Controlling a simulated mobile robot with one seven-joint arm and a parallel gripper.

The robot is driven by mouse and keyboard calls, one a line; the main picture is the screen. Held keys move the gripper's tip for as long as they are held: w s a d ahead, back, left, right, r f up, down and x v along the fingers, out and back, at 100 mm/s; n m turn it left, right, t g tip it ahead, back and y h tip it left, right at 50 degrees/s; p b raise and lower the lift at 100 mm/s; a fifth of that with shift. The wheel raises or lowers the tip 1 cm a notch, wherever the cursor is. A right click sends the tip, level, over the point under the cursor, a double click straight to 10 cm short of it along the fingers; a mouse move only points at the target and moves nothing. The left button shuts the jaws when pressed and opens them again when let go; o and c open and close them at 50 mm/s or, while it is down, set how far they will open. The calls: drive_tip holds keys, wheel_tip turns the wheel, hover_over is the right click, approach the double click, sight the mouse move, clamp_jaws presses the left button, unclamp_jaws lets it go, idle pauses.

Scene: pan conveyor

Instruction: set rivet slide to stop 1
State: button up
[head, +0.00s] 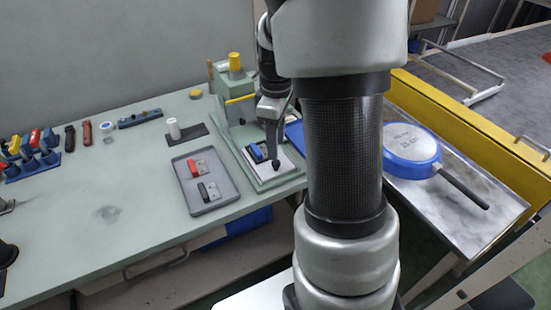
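The green press (233,90) stands on the workbench left of my arm, with a yellow cap (235,61) on top and a yellow bar (240,99) across its front. On its base plate (285,181) is a light plate with a blue block (257,152). I cannot make out which part is the rivet slide, or any stop marks. My gripper (275,162) points down over the right side of the press base, close beside the blue block. Its fingertips are small and dark, so I cannot tell whether they are open or touching anything. My arm hides the area to the right.
A grey tray (222,205) holds a red-and-black piece (200,167) and a black piece (208,191). A white cylinder (173,128) stands behind it. A blue pan (411,150) lies on the metal conveyor (470,224) at right. The bench's left middle is clear.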

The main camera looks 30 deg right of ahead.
wheel_tip(320, 180, down, 6)
drive_tip(key=shift+r+b, duration=0.2)
drive_tip(key=shift+b, duration=0.2)
clamp_jaws()
